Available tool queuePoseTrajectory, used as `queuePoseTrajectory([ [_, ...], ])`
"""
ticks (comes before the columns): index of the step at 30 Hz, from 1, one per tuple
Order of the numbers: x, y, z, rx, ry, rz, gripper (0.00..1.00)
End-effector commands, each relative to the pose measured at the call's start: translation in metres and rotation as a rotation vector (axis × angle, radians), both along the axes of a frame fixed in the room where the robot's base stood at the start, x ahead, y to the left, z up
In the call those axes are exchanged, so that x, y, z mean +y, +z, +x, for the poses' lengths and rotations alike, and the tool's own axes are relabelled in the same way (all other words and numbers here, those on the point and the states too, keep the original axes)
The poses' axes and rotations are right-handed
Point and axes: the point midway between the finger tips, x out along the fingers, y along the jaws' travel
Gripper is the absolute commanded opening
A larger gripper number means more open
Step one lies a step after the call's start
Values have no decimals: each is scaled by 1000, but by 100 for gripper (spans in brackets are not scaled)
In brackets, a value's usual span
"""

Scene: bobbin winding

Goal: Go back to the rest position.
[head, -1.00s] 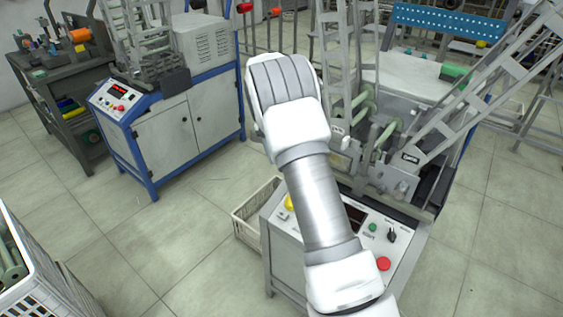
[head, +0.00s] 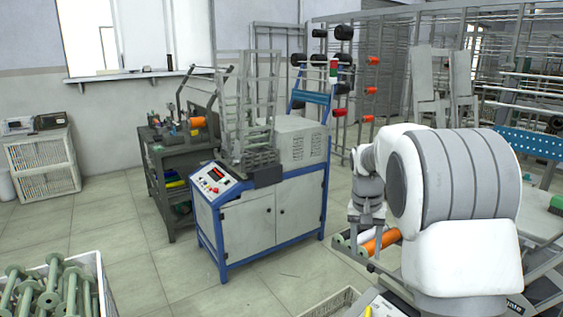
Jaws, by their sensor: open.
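My arm reaches up and across the right side of the head view, and its white and grey joint fills much of that area. My gripper (head: 365,236) points down to the left of that joint, with its fingers apart. Just beyond or below the fingers are an orange roll (head: 383,241) and a white roll, partly hidden by the arm. I cannot tell whether the fingers touch them; nothing is seen held.
A blue-framed machine cabinet (head: 252,225) with a control panel stands left of the arm. A white crate (head: 92,262) of green bobbins is at lower left. A dark cart (head: 160,180) stands behind the cabinet. Floor between crate and cabinet is clear.

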Motion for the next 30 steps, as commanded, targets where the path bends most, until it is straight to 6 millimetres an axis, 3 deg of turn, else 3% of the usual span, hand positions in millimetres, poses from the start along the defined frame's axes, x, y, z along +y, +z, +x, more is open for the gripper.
queuePoseTrajectory([
  [1,3,20,-10,-19,12,8,52],
  [6,12,63,-44,-73,62,31,52],
  [15,30,122,-112,-169,152,53,52],
  [22,42,152,-166,-243,226,56,52],
  [30,54,170,-230,-327,313,42,52],
])
